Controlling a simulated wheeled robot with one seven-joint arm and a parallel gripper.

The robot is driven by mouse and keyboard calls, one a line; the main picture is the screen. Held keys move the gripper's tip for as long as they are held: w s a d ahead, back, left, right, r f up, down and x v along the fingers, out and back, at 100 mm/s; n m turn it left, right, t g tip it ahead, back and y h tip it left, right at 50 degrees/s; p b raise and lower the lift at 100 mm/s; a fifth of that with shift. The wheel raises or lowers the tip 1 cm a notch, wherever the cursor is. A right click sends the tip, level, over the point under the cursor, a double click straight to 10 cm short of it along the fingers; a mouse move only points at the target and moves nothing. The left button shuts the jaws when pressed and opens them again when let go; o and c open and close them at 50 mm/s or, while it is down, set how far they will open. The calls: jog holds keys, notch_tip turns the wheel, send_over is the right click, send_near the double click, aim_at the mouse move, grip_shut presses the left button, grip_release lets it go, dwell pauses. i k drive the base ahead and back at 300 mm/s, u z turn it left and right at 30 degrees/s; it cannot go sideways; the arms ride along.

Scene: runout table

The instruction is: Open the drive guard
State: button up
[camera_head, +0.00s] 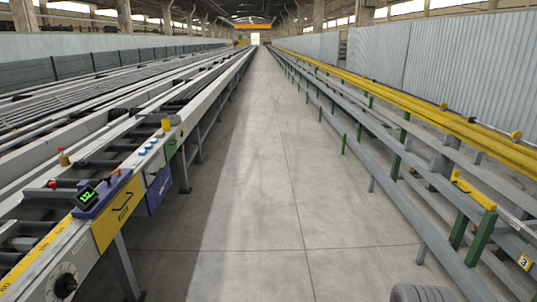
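The runout table (218,92) runs along the left side, away from me. On its near side face is a yellow panel (118,212) with a black marking, which may be the drive guard; I cannot tell for certain. It looks flush with the face, and no gap shows around it. My gripper is not in view.
Yellow pipes (440,117) and grey rails line the right. The concrete aisle (265,190) between is clear.

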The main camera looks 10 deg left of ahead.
aim_at(104, 230)
jog(key=u, duration=0.35)
jog(key=i, duration=1.95)
jog(key=u, duration=1.55)
jog(key=i, duration=1.2)
jog(key=u, duration=1.35)
jog(key=i, duration=0.4)
jog(key=u, duration=0.05)
